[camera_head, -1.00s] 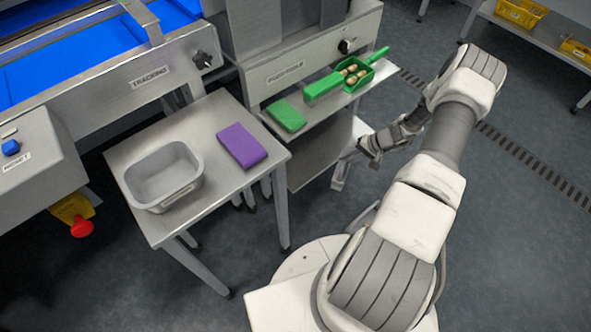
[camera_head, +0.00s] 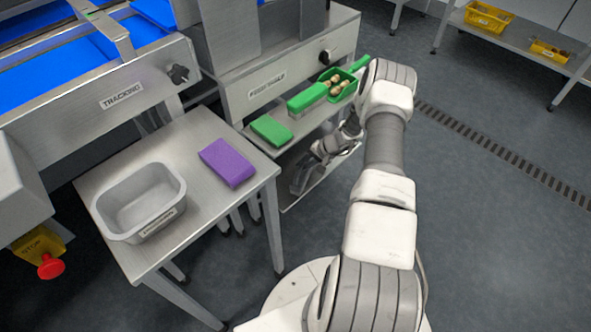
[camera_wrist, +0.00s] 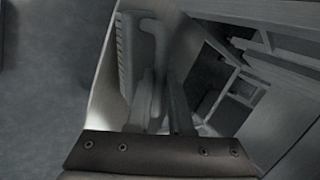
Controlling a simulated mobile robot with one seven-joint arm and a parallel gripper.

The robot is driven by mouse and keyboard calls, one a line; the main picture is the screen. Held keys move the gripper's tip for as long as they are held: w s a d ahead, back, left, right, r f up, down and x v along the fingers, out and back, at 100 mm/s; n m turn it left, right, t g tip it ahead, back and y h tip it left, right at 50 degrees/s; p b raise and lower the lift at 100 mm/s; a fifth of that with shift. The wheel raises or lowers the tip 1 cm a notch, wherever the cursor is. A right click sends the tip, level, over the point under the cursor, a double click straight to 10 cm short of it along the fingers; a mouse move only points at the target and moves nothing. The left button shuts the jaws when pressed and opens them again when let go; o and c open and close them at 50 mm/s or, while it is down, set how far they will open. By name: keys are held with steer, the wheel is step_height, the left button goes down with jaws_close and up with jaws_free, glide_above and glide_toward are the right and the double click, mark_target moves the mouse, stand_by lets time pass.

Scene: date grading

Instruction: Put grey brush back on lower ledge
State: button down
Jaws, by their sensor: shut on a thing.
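The grey brush (camera_wrist: 124,52) shows in the wrist view, with a ridged edge on its left and a curved bar beside it. My gripper (camera_wrist: 160,88) is shut on it; the exact grip is dim and partly hidden. In the head view my gripper (camera_head: 320,150) is low beside the feed shelf unit, with the grey brush (camera_head: 299,180) below it, partly blended with the jaws. The lower ledge (camera_head: 322,177) is a grey metal shelf under the upper one. The brush is over or at this ledge; I cannot tell if it touches.
The upper shelf above holds a green block (camera_head: 271,130), a green brush (camera_head: 307,97) and a green scoop (camera_head: 342,85) with dates. A side table (camera_head: 205,140) at left carries a grey tub (camera_head: 140,200) and a purple block (camera_head: 228,162). Open floor lies to the right.

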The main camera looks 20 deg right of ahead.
steer(key=shift+w+a, duration=0.8)
steer(key=shift+w, duration=0.15)
steer(key=shift+w+a+f+b, duration=0.2)
steer(key=shift+f+b, duration=0.3)
steer(key=shift+f, duration=0.35)
steer(key=shift+w+a+f+b, duration=0.15)
steer(key=shift+f+b, duration=0.35)
steer(key=shift+f, duration=0.35)
steer(key=shift+f, duration=0.15)
steer(key=c, duration=0.8)
jaws_free()
